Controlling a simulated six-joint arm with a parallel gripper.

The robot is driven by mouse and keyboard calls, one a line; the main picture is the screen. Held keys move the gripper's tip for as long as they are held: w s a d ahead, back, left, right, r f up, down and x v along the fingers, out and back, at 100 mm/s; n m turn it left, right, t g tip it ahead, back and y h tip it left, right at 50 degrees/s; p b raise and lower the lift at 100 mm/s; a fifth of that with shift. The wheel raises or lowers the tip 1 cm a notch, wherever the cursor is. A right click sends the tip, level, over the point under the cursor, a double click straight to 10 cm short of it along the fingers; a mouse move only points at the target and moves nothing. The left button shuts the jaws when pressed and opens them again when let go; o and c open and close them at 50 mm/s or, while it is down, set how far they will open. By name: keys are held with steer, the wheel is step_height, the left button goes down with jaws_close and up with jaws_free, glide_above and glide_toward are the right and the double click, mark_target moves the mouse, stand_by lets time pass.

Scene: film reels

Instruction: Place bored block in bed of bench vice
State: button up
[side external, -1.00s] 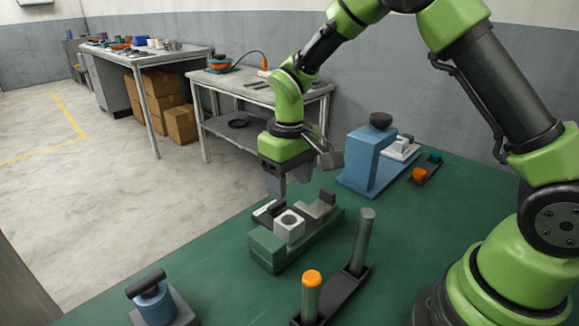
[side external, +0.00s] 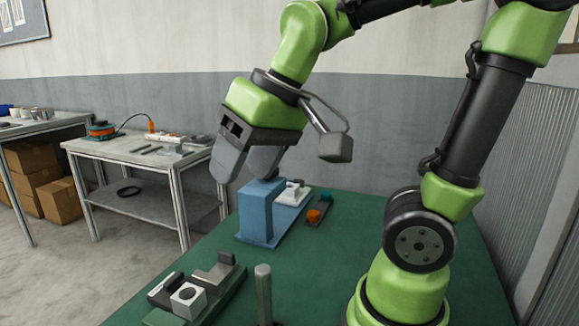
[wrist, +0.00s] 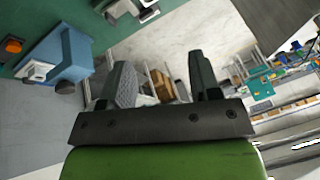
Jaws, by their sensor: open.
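The bored block (side external: 188,300) is a light grey cube with a dark round hole in its top. It sits upright in the bed of the bench vice (side external: 230,288), between the vice's grey jaws, near the bottom of the side view. Whether it touches either jaw cannot be told. My gripper (side external: 243,168) is open and empty, well above and apart from the block and vice. In the wrist view its two fingers (wrist: 160,80) stand wide apart with nothing between them. Part of the vice's front is cut off by the side view's lower edge.
A blue upright fixture (side external: 257,214) stands behind the vice, below my gripper. A dark tray (side external: 319,212) with orange and teal pieces lies beside it. A grey post (side external: 264,290) rises right of the vice. Green bench top (side external: 330,265) is clear to the right.

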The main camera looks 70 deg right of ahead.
steer(key=s+m+t, duration=0.1)
steer(key=s+t, duration=0.1)
steer(key=s, duration=0.4)
